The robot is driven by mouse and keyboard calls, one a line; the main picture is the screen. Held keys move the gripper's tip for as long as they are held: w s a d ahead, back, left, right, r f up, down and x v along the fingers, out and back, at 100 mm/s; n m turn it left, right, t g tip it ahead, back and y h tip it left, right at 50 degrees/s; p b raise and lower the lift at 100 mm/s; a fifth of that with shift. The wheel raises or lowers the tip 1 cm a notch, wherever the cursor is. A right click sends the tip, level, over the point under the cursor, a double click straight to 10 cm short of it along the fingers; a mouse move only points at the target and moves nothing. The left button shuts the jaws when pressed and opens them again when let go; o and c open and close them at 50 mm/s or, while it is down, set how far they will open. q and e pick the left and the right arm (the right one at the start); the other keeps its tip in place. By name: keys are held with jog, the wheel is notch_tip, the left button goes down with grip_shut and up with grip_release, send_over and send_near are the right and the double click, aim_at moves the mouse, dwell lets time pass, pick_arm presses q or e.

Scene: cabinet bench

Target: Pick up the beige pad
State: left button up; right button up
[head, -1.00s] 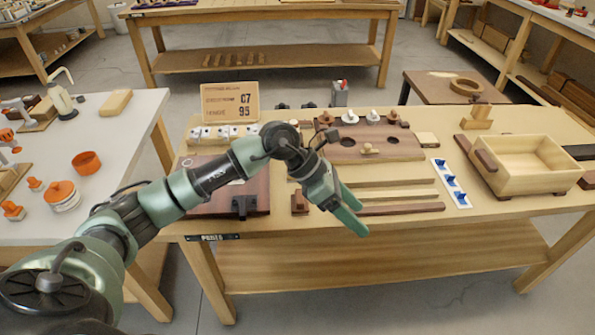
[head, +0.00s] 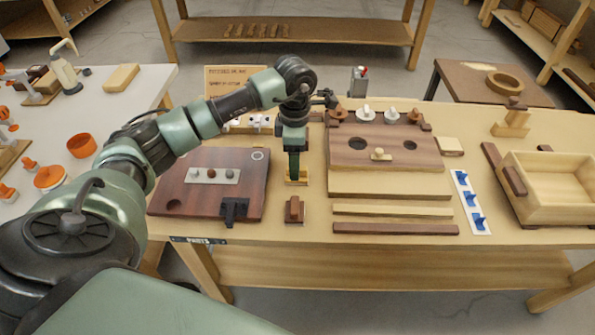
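My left gripper (head: 294,165) points straight down over the bench, its fingers seen edge-on, so the gap between them is hidden. The fingertips are at a small yellowish wooden piece (head: 297,180); I cannot tell whether they touch it. Several pieces could be the beige pad. A small pale beige block (head: 449,144) lies at the right edge of the brown board with holes, apart from my gripper. A larger beige block (head: 121,77) lies on the white table at left. My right gripper is not in view.
A dark red-brown board (head: 190,196) with a black clamp (head: 235,209) lies left of the gripper. The brown holed board (head: 350,157) with knobs is to its right. A white strip with blue hooks (head: 461,181) and an open wooden box (head: 520,208) are further right.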

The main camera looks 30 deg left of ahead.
pick_arm(q)
jog(key=f, duration=0.3)
jog(key=shift+w+d, duration=0.1)
jog(key=shift+d, duration=0.1)
jog(key=shift+f, duration=0.5)
jog(key=c, duration=1.4)
jog(key=shift+c, duration=0.3)
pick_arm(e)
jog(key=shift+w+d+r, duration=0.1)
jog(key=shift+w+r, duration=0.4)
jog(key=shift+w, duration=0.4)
pick_arm(q)
jog(key=shift+r, duration=0.15)
